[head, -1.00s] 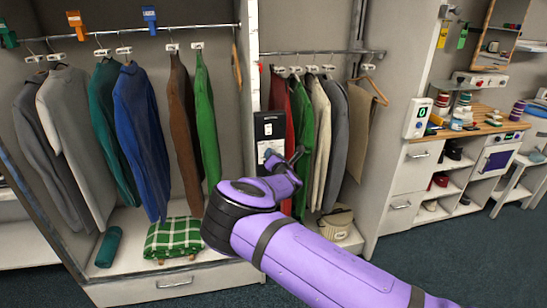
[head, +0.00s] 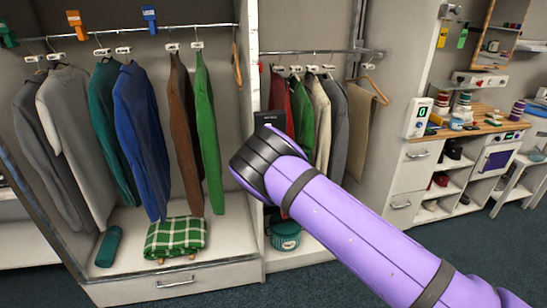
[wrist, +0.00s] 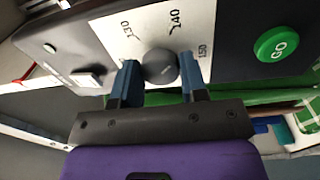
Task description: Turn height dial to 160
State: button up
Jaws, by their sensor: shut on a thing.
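The height dial (wrist: 160,66) is a round dark grey knob on a pale scale plate (wrist: 205,30) in the wrist view. The labels 130, 140 and 150 show around it; no 160 label is visible. A small light mark shows on the knob, but I cannot tell which value it points at. My gripper (wrist: 158,80) has its two blue fingers on either side of the knob, shut on it. In the head view my purple arm hides the gripper and the dial; only the top of the dark control box (head: 270,119) shows.
A green GO button (wrist: 277,44) sits on the same panel, beside the scale. Green, cream and grey garments (head: 337,130) hang right of the box. A blue jacket (head: 140,130) and others hang left. A teal basket (head: 286,236) stands below my arm.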

jog(key=shift+s+a+f+m+h, duration=0.1)
jog(key=shift+m+h, duration=0.25)
jog(key=shift+m, duration=4.95)
jog(key=shift+f+m+h, duration=0.1)
jog(key=shift+m+h, duration=0.25)
jog(key=shift+m, duration=4.95)
jog(key=o, duration=0.9)
jog(key=shift+r, duration=0.1)
jog(key=v, duration=1)
jog(key=shift+s+r, duration=0.1)
jog(key=shift+s, duration=0.3)
